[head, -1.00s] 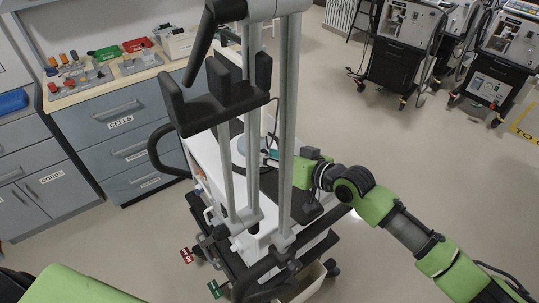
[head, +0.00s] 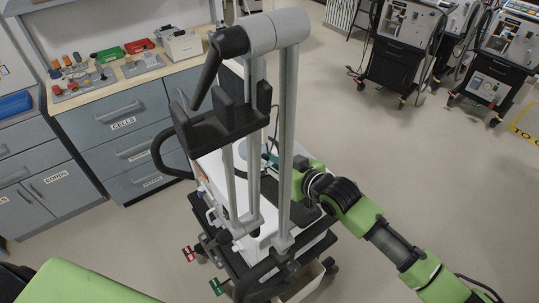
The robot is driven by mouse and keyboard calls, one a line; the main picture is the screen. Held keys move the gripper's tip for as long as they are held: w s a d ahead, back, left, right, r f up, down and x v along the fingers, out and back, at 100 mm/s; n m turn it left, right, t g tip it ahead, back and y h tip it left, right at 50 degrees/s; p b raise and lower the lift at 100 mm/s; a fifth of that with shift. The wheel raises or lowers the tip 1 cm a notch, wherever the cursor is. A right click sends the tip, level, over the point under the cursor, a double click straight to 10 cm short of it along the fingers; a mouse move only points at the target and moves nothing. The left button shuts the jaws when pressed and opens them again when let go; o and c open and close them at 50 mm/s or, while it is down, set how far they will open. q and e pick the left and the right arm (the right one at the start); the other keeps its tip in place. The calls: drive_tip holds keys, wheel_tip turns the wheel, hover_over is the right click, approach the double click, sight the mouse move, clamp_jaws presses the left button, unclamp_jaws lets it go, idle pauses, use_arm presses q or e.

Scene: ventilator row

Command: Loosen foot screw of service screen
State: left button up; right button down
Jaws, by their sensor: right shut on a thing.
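My right gripper (head: 272,160) reaches in from the right over the white top of a wheeled cart (head: 206,168). Its fingers are partly behind a grey upright pole (head: 286,130). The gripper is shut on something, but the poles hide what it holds. A pale grey round part (head: 241,148) lies just left of the fingertips. I cannot make out the service screen or its foot screw for certain. My left gripper is out of view.
A black bracket (head: 215,130) and a dark lever (head: 209,70) on the grey poles stand close in front. Grey drawers (head: 118,125) with a loaded worktop stand at left. Ventilator carts (head: 400,45) stand at the back right.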

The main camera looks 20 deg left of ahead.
drive_tip(key=shift+s+a+n+t+h+p, duration=0.15)
drive_tip(key=shift+n+t+h+p, duration=0.5)
drive_tip(key=shift+n, duration=0.65)
drive_tip(key=c, duration=1.9)
unclamp_jaws()
drive_tip(key=v, duration=1.2)
drive_tip(key=shift+s+f, duration=0.1)
